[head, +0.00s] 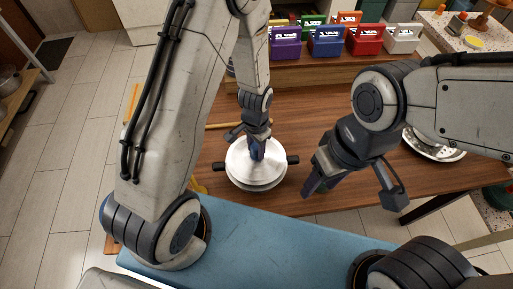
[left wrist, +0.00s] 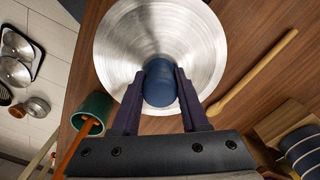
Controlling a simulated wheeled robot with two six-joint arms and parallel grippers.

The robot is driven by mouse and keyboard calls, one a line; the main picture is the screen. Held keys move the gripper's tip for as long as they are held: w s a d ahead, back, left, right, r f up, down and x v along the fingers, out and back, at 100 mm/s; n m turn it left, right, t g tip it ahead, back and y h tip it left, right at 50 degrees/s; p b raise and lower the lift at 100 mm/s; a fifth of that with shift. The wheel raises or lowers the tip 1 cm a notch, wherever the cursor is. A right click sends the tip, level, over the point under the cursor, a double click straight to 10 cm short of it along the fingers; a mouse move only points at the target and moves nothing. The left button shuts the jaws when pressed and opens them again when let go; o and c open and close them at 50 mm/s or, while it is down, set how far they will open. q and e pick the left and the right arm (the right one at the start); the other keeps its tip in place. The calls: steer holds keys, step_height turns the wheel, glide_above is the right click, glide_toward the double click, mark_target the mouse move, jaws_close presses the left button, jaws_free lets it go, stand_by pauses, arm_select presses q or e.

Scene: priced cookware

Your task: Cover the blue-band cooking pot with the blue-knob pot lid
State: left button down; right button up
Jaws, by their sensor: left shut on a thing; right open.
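The blue-knob pot lid (head: 238,158) is a round silver lid in the head view, and it fills the top of the left wrist view (left wrist: 125,45). My left gripper (head: 257,153) is shut on its blue knob (left wrist: 160,84), with one finger on each side. The lid is over a silver pot (head: 258,187) with two dark side handles on the wooden table. The lid hides the pot's opening, and I cannot see a blue band or tell whether the lid is fully seated. My right gripper (head: 350,193) is open and empty, right of the pot.
A long wooden utensil (left wrist: 255,74) lies on the table beside the lid. A green cup (left wrist: 96,108) stands at the table's edge. A silver dish (head: 432,146) sits at the right, partly behind my right arm. Coloured boxes (head: 327,42) line the back shelf.

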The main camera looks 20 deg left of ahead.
arm_select(q)
steer(key=shift+f, duration=0.15)
stand_by(0.4)
steer(key=shift+f+b, duration=0.65)
steer(key=shift+f, duration=0.15)
steer(key=shift+f, duration=0.2)
stand_by(0.9)
steer(key=shift+f+b, duration=0.25)
steer(key=shift+b, duration=0.05)
steer(key=shift+r, duration=0.1)
jaws_free()
stand_by(0.5)
